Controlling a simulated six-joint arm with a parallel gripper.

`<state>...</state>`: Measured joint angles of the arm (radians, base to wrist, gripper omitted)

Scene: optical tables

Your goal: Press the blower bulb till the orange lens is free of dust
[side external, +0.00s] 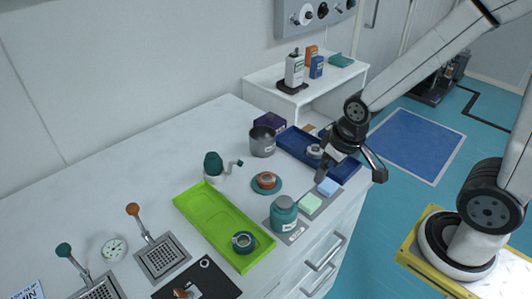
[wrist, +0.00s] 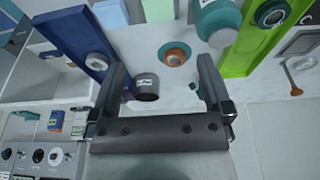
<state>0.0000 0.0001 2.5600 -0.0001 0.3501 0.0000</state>
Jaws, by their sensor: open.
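The blower (side external: 212,167) has a dark teal bulb on a white base, with a thin nozzle reaching right toward the lens. The orange lens (side external: 266,181) sits on a round teal dish on the white counter, right of the blower. It also shows in the wrist view (wrist: 174,56), ahead of my open fingers. Dust on it is too small to make out. My gripper (side external: 350,172) is open and empty above the counter's right end, well apart from the blower. In the wrist view my gripper (wrist: 160,75) spreads wide, and its right finger seems to hide most of the blower.
A grey metal cup (side external: 262,142) stands behind the lens. A blue tray (side external: 290,143) lies below my gripper. A teal jar (side external: 284,214) and a green tray (side external: 225,228) lie in front. Levers and metal plates (side external: 162,257) are at the left.

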